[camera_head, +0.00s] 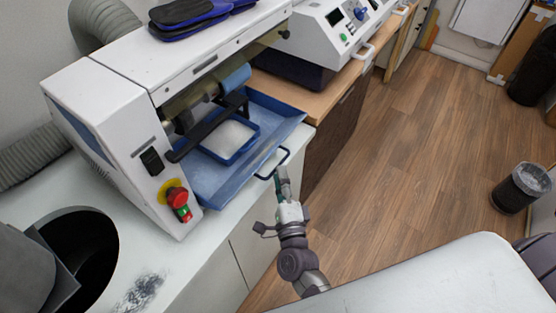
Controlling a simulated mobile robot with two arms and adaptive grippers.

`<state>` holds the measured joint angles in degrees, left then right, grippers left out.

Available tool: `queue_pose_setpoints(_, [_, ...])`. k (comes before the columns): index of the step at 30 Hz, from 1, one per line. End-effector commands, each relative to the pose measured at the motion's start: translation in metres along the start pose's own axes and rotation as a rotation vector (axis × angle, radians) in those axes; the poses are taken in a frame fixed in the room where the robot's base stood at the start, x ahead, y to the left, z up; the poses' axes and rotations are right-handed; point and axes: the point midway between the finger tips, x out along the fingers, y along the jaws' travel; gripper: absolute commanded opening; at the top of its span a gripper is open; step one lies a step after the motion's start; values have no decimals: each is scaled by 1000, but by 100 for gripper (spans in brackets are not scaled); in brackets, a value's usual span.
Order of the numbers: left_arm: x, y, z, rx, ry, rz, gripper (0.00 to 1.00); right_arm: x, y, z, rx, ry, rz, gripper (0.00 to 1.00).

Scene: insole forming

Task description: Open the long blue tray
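The long blue tray (213,187) sits at the foot of the white grinding machine and juts out at its front, above the edge of the white counter. Its black wire handle (283,156) sticks out from the front side. A smaller blue dish with pale contents (230,138) is at the tray, below a black bar. My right gripper (281,176) reaches up from below, its fingertips at the handle. The fingers overlap in this view, so I cannot tell whether they close on it. My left gripper is not in view.
The white machine (110,120) has a red stop button (176,196) near the tray's left end. Blue insoles (190,14) lie on top. Another white machine (320,35) stands behind. A round dark opening (85,255) is in the counter.

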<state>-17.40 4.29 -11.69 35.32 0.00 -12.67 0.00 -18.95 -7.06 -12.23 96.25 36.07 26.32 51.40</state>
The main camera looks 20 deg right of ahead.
Motion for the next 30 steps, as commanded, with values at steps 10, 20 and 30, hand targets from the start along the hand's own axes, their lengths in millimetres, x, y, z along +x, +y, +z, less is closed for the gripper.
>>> queue_pose_setpoints(10, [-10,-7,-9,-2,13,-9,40,39,0,0,1,0,1,34])
queue_pose_setpoints(20, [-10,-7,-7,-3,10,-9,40,40,1,0,0,0,2,29])
queue_pose_setpoints(30, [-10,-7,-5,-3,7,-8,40,40,1,0,0,0,2,0])
